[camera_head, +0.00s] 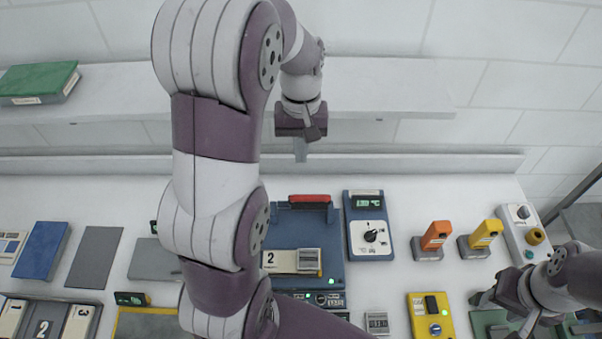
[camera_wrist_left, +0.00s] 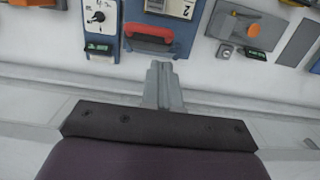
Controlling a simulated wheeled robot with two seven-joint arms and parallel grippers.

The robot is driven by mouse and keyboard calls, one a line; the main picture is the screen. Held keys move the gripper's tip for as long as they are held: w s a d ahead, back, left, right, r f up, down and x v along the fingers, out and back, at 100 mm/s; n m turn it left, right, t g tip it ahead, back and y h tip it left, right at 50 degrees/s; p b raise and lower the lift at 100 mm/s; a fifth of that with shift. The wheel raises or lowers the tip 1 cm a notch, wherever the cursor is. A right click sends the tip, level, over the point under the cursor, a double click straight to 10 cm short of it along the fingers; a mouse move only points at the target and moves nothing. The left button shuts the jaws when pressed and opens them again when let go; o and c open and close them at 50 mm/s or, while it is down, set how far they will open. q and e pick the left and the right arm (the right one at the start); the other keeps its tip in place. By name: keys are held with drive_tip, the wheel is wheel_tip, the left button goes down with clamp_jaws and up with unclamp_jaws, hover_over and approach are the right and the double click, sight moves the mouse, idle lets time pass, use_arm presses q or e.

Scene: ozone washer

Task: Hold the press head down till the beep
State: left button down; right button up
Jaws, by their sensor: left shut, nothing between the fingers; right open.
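A blue machine (camera_head: 335,262) with a red handle bar (camera_head: 310,199) stands on the white table, partly hidden behind my left arm. It looks like the press, and the handle bar also shows in the left wrist view (camera_wrist_left: 148,33). A pale block marked 2 (camera_head: 290,260) is on its front. My left gripper (camera_head: 300,155) is shut and empty, behind and above the red bar, and apart from it in the head view. Its narrow shut fingers show in the left wrist view (camera_wrist_left: 161,68). My right gripper (camera_head: 497,314) is open at the lower right, by a green device.
A blue dial unit (camera_head: 369,238) with a lit display stands right of the machine. Orange (camera_head: 436,236) and yellow (camera_head: 486,234) devices and a yellow switch box (camera_head: 431,315) are further right. A shelf ledge (camera_head: 380,90) runs along the back wall.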

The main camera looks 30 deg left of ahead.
use_arm(q)
drive_tip(key=b, duration=0.5)
hover_over(303, 204)
drive_tip(key=w+a, duration=0.1)
wheel_tip(303, 204, down, 6)
drive_tip(key=shift+s+f+p, duration=0.2)
drive_tip(key=shift+f+p, duration=0.8)
drive_tip(key=shift+f, duration=0.25)
drive_tip(key=shift+d+f, duration=0.1)
drive_tip(key=shift+f, duration=0.6)
